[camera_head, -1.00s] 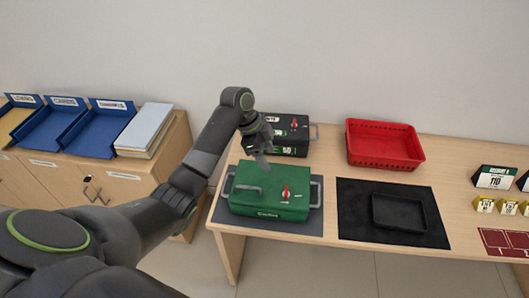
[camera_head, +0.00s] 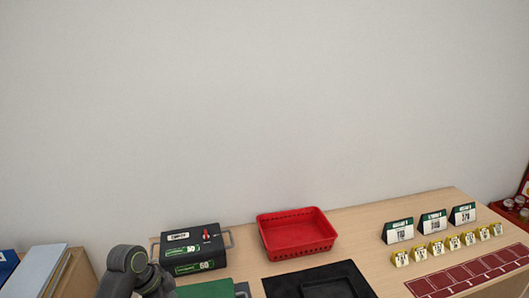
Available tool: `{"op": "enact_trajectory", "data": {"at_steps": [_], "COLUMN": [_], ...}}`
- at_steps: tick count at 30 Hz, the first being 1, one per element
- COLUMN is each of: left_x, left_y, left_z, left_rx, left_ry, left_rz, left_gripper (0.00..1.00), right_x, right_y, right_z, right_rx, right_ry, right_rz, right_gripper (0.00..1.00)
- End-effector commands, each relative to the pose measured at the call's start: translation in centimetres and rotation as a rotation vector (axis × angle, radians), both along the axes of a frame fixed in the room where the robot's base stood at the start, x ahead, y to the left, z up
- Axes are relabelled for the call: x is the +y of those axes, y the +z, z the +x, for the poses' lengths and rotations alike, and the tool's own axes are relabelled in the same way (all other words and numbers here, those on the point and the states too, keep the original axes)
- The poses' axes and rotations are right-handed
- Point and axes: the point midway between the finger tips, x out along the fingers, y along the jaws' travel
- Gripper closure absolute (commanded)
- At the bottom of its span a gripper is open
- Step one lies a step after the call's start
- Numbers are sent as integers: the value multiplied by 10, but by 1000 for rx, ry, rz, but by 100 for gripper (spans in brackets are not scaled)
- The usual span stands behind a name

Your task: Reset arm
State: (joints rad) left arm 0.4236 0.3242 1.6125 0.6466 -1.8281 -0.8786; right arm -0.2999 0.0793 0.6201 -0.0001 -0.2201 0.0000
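The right arm and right gripper do not show. A sliver of the green case (camera_head: 207,289) shows at the bottom edge, right of my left arm. The black case (camera_head: 193,236) stands behind it.
A red basket (camera_head: 297,240) and a black mat (camera_head: 290,284) with a black tray (camera_head: 328,288) lie on the wooden counter. Label stands (camera_head: 433,222), small yellow markers (camera_head: 436,248) and a dark red grid mat (camera_head: 465,276) are at right. A blank wall is behind.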

Motion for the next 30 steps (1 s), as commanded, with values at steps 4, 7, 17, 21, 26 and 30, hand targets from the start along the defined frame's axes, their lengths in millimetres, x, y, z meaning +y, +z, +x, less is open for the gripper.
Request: {"op": "enact_trajectory", "data": {"at_steps": [4, 7, 17, 21, 26, 30], "left_x": [6, 11, 30, 38, 44, 50], "left_y": [-41, -58, -69, -61, -50, -38], "left_z": [-58, -96, -218, -252, -281, -304], "left_rx": [21, 24, -9, -30, -53, -76], "left_ry": [201, 343, 809, 947, 1070, 1166], "left_rz": [38, 59, 111, 123, 134, 142], "left_gripper": [40, 40, 40, 40, 40, 40], "right_x": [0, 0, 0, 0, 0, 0], "right_y": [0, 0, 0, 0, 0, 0], "right_z": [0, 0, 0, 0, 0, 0], "right_rx": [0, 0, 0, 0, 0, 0], "right_ry": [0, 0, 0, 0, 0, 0], "right_rz": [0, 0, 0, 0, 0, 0], "right_gripper": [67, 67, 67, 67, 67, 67]}}
